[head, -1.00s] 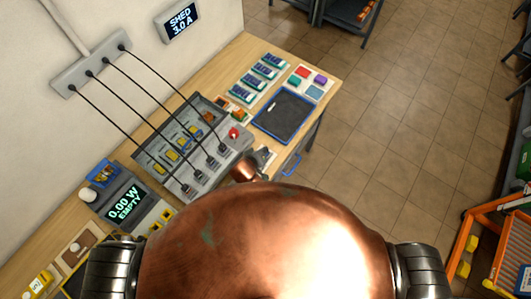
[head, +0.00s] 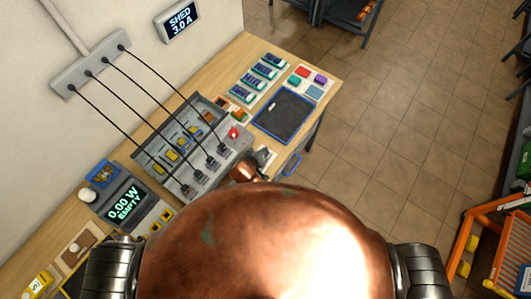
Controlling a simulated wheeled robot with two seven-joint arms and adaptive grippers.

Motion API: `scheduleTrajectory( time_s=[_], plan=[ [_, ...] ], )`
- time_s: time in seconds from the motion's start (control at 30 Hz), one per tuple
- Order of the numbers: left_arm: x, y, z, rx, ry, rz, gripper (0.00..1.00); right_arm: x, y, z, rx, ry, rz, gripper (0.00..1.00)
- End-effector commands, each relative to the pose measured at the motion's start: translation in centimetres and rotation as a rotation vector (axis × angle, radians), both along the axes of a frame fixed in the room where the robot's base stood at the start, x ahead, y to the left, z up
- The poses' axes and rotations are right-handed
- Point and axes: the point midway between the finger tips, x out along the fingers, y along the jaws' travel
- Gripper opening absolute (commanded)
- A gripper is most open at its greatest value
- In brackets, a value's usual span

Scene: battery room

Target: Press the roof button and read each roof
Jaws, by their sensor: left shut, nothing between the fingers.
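A wall display (head: 181,20) reads "SHED 3.0 A". A bench meter (head: 126,204) reads "0.00 W EMPTY". A red round button (head: 234,132) sits at the right end of the grey cabled unit (head: 226,152); I cannot tell whether it is the roof button. Several small dark-blue panels with pale edges (head: 254,82) lie in a row at the bench's far end. My left gripper (head: 264,157) is small in view, just beyond my copper body, near the unit's right front corner. It is shut and empty. My right gripper is not in view.
Black cables run from a wall strip (head: 90,62) to the unit. A blue-rimmed dark tray (head: 285,115) and coloured blocks (head: 303,75) lie at the bench's far right. Open tiled floor (head: 385,145) lies to the right; an orange cart (head: 487,245) stands at the right edge.

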Motion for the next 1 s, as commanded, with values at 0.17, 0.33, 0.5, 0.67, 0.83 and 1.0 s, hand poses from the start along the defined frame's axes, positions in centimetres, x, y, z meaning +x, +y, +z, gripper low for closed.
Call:
scheduleTrajectory(
  time_s=[0.17, 0.33, 0.5, 0.67, 0.83, 1.0],
  plan=[
    [0.0, 0.01, 0.02, 0.0, 0.0, 0.0, 0.0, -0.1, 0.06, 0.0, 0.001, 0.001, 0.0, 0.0],
    [0.0, 0.02, -0.05, 0.0, 0.0, 0.0, 0.0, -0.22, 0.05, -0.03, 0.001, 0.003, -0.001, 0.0],
    [0.0, 0.03, -0.24, 0.0, 0.0, 0.0, 0.0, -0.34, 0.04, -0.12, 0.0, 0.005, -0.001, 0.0],
    [0.0, 0.05, -0.44, 0.0, 0.0, 0.0, 0.0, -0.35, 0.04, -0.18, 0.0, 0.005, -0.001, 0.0],
    [-0.01, 0.04, -0.64, 0.001, 0.0, -0.001, 0.0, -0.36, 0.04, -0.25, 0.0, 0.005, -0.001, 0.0],
    [-0.02, 0.03, -0.77, 0.001, 0.0, 0.0, 0.0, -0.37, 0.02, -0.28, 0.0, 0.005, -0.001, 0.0]
  ],
)
